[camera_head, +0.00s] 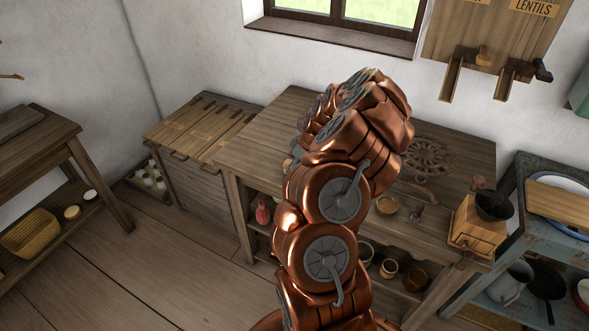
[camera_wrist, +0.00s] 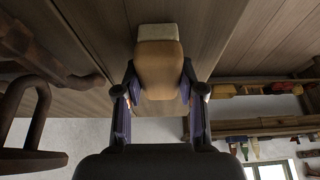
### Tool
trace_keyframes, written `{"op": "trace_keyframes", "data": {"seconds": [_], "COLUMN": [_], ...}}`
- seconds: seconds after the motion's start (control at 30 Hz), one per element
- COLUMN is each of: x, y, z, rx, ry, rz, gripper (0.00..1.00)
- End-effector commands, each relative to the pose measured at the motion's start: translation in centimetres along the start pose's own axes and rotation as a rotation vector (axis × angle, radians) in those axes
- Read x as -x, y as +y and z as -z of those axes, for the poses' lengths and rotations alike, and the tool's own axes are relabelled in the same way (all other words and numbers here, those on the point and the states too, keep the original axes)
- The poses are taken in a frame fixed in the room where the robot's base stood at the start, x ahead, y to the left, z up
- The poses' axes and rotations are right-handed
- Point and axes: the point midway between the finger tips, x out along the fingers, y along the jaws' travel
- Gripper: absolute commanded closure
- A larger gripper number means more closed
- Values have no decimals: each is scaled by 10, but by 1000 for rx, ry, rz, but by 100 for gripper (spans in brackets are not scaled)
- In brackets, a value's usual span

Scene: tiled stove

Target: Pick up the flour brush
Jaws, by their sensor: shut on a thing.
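The flour brush (camera_wrist: 159,68) shows in the wrist view, with a tan wooden body and a pale end at the top (camera_wrist: 158,32). My gripper (camera_wrist: 159,88) has one dark finger on each side of the wooden body and is shut on it. Wooden boards lie behind the brush; I cannot tell whether its pale end touches them. In the head view my copper-coloured arm reaches over the wooden worktable (camera_head: 265,150) and hides the gripper and the brush.
A blue-grey table (camera_head: 510,190) stands at the right, a slatted chest (camera_head: 200,130) at the left. Dark curved parts (camera_wrist: 40,105) show left in the wrist view.

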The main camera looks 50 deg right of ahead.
Motion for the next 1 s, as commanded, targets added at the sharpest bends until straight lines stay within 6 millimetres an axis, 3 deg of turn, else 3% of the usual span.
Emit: {"op": "trace_keyframes", "data": {"seconds": [0.37, 0.7, 1.0], "x": [4, 32, 47], "y": [1, 2, -13], "z": [2, 13, -17], "rx": [1, 2, -1], "ry": [1, 2, 2], "rz": [-1, -5, -1], "gripper": [97, 97, 97]}}
